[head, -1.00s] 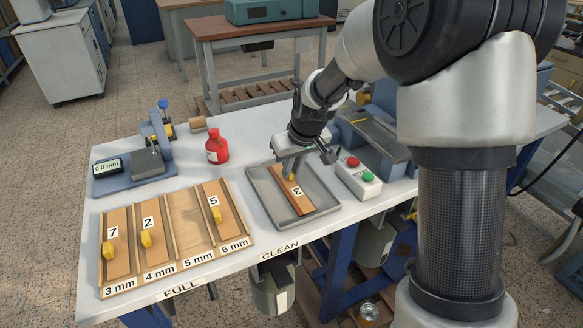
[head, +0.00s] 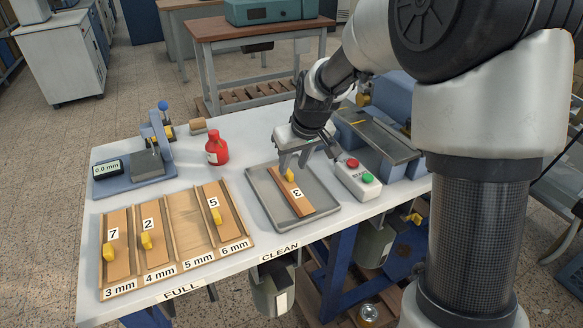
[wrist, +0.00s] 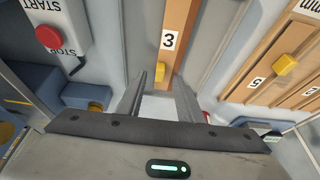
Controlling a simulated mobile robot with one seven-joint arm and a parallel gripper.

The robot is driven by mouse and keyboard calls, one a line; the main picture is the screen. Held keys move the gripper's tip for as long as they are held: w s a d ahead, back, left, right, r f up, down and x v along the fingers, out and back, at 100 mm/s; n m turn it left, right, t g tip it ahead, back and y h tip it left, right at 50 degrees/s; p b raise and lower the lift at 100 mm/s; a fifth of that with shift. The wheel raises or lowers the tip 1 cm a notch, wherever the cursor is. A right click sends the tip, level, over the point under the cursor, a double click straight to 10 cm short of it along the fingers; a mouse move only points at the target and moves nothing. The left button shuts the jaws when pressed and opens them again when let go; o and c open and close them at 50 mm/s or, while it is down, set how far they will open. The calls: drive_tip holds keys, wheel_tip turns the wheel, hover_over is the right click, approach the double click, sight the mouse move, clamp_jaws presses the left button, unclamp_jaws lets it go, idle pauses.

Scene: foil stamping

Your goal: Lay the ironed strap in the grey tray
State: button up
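The strap labelled 3 (head: 297,200) is a brown strip with a yellow knob (head: 289,175). It lies in the grey tray (head: 322,188), along the tray's length, and looks flat. The strap also shows in the wrist view (wrist: 179,22), with its yellow knob (wrist: 168,68) just past my fingertips. My gripper (head: 294,163) is over the far end of the tray, slightly above the knob. Its two fingers (wrist: 162,88) are apart with nothing held between them.
A wooden rack (head: 182,219) to the left holds straps 7, 2 and 5; its 5 mm slot is empty. A button box (head: 357,179) stands close to the tray's right side. A red bottle (head: 217,148) and a gauge (head: 148,160) stand at the back left.

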drive_tip(key=p+v, duration=0.1)
drive_tip(key=v, duration=1.3)
drive_tip(key=shift+s+r, duration=0.1)
drive_tip(key=s+d+r+m+h+p, duration=0.1)
drive_tip(key=s+r+p, duration=0.4)
drive_tip(key=s, duration=0.6)
drive_tip(key=s+d+r+m+t+p, duration=0.1)
drive_tip(key=s+d+r+m+p, duration=0.2)
drive_tip(key=s, duration=0.9)
drive_tip(key=d+r+p, duration=0.2)
drive_tip(key=d+r, duration=0.1)
drive_tip(key=r, duration=0.1)
drive_tip(key=shift+d+m+t+h, duration=0.3)
drive_tip(key=shift+d+h, duration=0.05)
drive_tip(key=shift+h, duration=0.05)
drive_tip(key=shift+s, duration=0.1)
